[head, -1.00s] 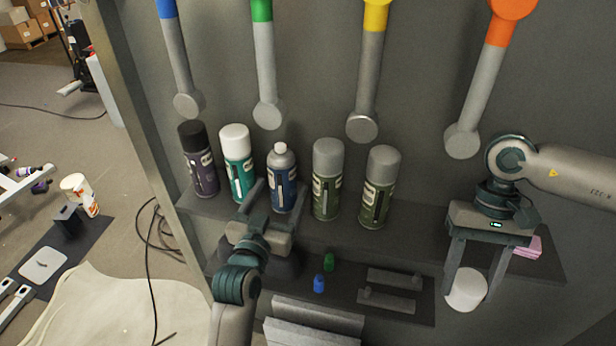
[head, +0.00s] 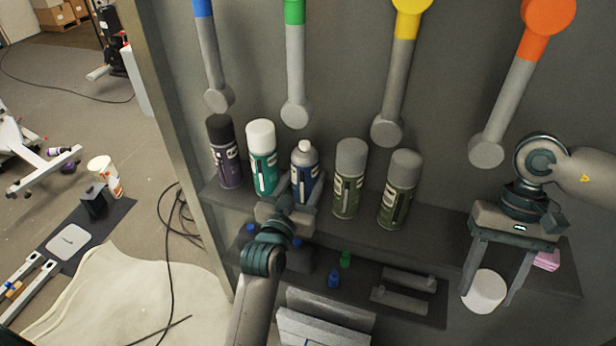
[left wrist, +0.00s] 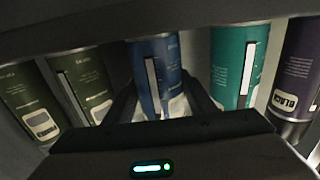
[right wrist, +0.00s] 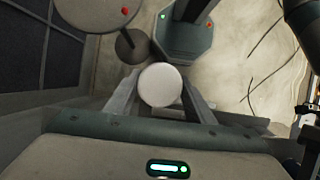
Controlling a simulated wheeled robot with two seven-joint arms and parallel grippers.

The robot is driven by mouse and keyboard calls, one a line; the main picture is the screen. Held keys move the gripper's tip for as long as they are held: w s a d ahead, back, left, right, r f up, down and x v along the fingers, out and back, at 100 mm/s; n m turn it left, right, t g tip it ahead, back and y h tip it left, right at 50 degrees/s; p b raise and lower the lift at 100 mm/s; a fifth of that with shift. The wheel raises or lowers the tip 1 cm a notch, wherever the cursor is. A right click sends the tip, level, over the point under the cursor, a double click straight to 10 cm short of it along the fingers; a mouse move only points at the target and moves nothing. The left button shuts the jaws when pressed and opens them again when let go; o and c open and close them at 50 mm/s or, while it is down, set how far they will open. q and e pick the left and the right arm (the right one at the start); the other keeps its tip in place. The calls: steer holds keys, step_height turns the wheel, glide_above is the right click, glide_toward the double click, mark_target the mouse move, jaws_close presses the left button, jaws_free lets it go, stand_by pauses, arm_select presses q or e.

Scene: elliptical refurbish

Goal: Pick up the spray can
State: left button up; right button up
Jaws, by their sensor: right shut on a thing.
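Five spray cans stand in a row on the grey shelf (head: 440,235): purple with a black cap (head: 226,165), teal with a white cap (head: 262,165), blue with a grey top (head: 305,185), and two dark green with grey caps (head: 348,190) (head: 398,200). My left gripper (head: 301,190) is low at the blue can, one finger on each side. In the left wrist view the blue can (left wrist: 152,60) stands between the fingers; I see no firm grip. My right gripper (head: 497,290) is shut on a white cylinder (head: 485,293), below and right of the cans.
Wrench-like tools with coloured handles (head: 398,80) hang above the cans. Small blue (head: 334,279) and green (head: 346,259) pieces and grey bars (head: 400,297) lie on a lower ledge. A pink stack (head: 546,260) is at the right. Neighbouring cans stand close to my left fingers.

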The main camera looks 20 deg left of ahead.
mark_target(303, 149)
arm_select(q)
steer(key=c, duration=0.3)
steer(key=shift+r, duration=0.2)
arm_select(e)
steer(key=shift+r, duration=0.1)
